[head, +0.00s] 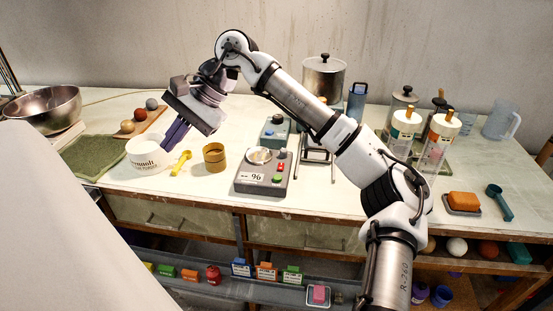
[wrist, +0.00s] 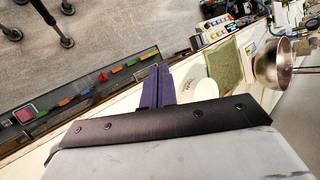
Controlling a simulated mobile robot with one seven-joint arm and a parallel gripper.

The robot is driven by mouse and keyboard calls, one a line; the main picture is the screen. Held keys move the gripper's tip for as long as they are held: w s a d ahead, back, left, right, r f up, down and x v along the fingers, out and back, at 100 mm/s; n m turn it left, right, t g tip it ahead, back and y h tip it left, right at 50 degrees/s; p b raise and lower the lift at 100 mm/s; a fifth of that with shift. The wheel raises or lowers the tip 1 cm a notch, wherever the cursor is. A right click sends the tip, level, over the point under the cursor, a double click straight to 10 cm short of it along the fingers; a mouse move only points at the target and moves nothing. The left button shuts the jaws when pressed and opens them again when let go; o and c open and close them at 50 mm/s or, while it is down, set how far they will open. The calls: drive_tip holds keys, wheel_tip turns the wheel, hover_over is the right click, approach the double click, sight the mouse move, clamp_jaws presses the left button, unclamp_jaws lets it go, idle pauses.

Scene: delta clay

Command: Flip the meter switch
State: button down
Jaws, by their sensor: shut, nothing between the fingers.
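A grey box (head: 265,171) with a round silver top plate, a "96" label, and red and green controls stands near the front edge of the table. A smaller teal box (head: 275,132) with a blue knob stands just behind it. I cannot tell for sure which one is the meter, and no switch lever is clear. My gripper (head: 174,136) is left of both boxes, above the white tub. Its purple fingers are shut and empty. They also show closed together in the wrist view (wrist: 157,86), where neither box is seen.
A white tub (head: 147,155), a yellow scoop (head: 181,161) and a mustard cup (head: 214,157) stand left of the grey box. A green mat (head: 93,155) lies at the left.

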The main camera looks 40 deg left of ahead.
drive_tip(key=w+d+r+t+h, duration=0.1)
drive_tip(key=w+d, duration=0.4)
drive_tip(key=w, duration=0.5)
drive_tip(key=w+d+r+n+t+h, duration=0.1)
drive_tip(key=w+d+t+h, duration=0.2)
drive_tip(key=w, duration=0.7)
drive_tip(key=d+t, duration=0.2)
drive_tip(key=t, duration=0.1)
drive_tip(key=shift+w+d, duration=0.15)
drive_tip(key=shift+w, duration=0.25)
drive_tip(key=shift+w+a+r+p, duration=0.3)
drive_tip(key=shift+w+p, duration=0.1)
drive_tip(key=shift+p, duration=0.55)
drive_tip(key=shift+w+a+f+p, duration=0.15)
drive_tip(key=shift+w+p, duration=0.1)
drive_tip(key=shift+p, duration=0.2)
